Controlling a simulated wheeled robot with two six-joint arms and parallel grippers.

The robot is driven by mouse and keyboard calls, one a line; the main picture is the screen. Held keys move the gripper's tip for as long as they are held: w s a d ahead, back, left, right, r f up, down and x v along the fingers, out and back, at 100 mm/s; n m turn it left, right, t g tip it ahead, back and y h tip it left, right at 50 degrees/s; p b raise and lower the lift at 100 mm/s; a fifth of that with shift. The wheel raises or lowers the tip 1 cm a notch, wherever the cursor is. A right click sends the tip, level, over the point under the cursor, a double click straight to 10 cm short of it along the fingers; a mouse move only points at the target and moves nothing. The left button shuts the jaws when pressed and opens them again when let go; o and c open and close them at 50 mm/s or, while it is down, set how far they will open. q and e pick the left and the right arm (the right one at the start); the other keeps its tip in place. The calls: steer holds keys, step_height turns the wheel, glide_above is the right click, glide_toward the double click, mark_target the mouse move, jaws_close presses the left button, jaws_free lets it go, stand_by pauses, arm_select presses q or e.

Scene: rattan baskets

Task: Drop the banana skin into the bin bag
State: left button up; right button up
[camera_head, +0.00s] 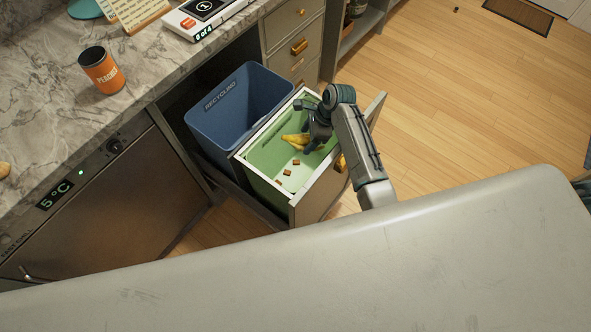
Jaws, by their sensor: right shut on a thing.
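The banana skin (294,139) is yellow and shows in the head view at the tip of my right gripper (306,143). My right gripper is shut on it and reaches over the open green-lined bin (267,159), which stands in the pulled-out drawer. The skin is above or inside the bin mouth; I cannot tell how high it is over the bottom. Several small brown bits lie in the bin. The gripper and arm hide part of the bin's right side. My left gripper is not in view.
A blue recycling bin (215,127) stands beside the green one, to its left. The marble counter (50,65) holds an orange can (101,70) and a device (205,14). A drawer front (322,188) borders the bin on the right.

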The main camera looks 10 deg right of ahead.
steer(key=o, duration=1)
steer(key=shift+o, duration=0.2)
steer(key=b+v, duration=0.1)
steer(key=v, duration=0.9)
steer(key=shift+d+r, duration=0.2)
steer(key=shift+r, duration=0.2)
